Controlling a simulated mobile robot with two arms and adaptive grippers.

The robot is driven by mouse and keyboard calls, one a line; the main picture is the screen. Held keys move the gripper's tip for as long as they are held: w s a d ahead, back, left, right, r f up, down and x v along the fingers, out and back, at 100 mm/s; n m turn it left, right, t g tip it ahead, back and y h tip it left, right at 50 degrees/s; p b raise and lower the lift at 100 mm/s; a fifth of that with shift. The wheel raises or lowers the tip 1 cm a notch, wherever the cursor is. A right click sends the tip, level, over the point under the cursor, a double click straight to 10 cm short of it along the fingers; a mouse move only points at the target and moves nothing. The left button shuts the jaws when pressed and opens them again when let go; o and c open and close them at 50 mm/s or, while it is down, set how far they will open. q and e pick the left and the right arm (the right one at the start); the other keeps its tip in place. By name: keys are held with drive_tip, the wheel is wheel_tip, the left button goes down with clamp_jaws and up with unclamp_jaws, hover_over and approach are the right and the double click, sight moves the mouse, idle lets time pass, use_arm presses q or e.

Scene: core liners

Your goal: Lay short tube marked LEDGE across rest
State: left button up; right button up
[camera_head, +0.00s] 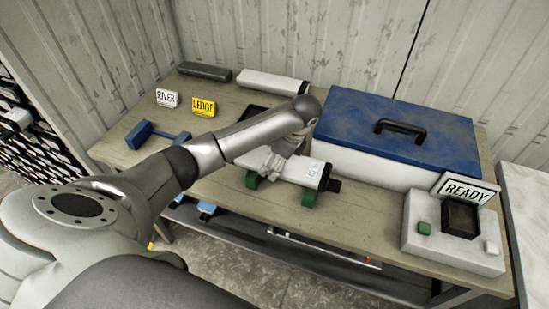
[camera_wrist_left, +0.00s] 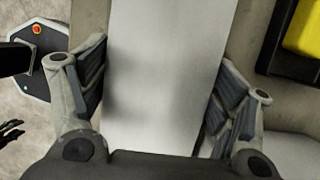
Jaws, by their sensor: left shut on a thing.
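A short pale tube (camera_head: 311,174) with a dark right end lies over a green rest (camera_head: 309,197), whose other support (camera_head: 252,180) shows at left. Whether its weight is on the rest, I cannot tell. Small marks on the tube are unreadable. My left gripper (camera_head: 287,162) is shut on it from above; in the left wrist view the fingers press both sides of the tube (camera_wrist_left: 165,70). A yellow LEDGE sign (camera_head: 204,107) stands further back at left.
A white RIVER sign (camera_head: 167,98) stands beside a blue rest (camera_head: 158,136). A dark tube (camera_head: 205,71) and another pale tube (camera_head: 272,82) lie at the back. A blue-lidded box (camera_head: 400,135) stands behind at right. A READY panel (camera_head: 450,235) fills the right corner.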

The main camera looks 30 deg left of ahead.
sight(288, 163)
use_arm(q)
drive_tip(key=shift+f, duration=0.1)
drive_tip(key=o, duration=2)
drive_tip(key=shift+d+r, duration=0.15)
drive_tip(key=shift+r, duration=0.25)
drive_tip(key=p+v, duration=0.1)
drive_tip(key=v, duration=0.8)
drive_tip(key=shift+r, duration=0.25)
drive_tip(key=shift+v, duration=1)
drive_tip(key=shift+d, duration=0.15)
